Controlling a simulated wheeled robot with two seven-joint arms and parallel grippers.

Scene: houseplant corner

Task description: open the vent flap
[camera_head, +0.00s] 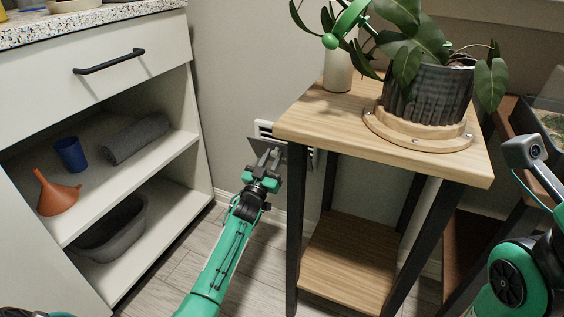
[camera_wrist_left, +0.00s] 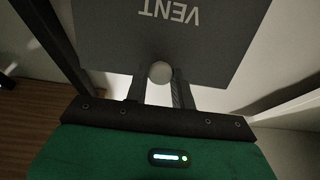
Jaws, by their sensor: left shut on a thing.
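The vent flap (camera_head: 297,153) is a dark grey plate low on the back wall, beside the wooden plant table. In the left wrist view the flap (camera_wrist_left: 205,45) carries the word VENT, upside down, and a round pale knob (camera_wrist_left: 160,72). My left gripper (camera_head: 269,158) reaches the flap from below. Its fingers (camera_wrist_left: 160,90) are shut on the knob. How far the flap stands from the wall is hard to tell. My right gripper's fingers are not in view.
The wooden table (camera_head: 310,118) bears a ribbed plant pot (camera_head: 430,95) and stands close right of my left arm. A white shelf unit (camera_head: 110,55) on the left holds an orange funnel (camera_head: 58,195), blue cup (camera_head: 70,154), grey roll (camera_head: 135,138) and grey tub (camera_head: 108,228).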

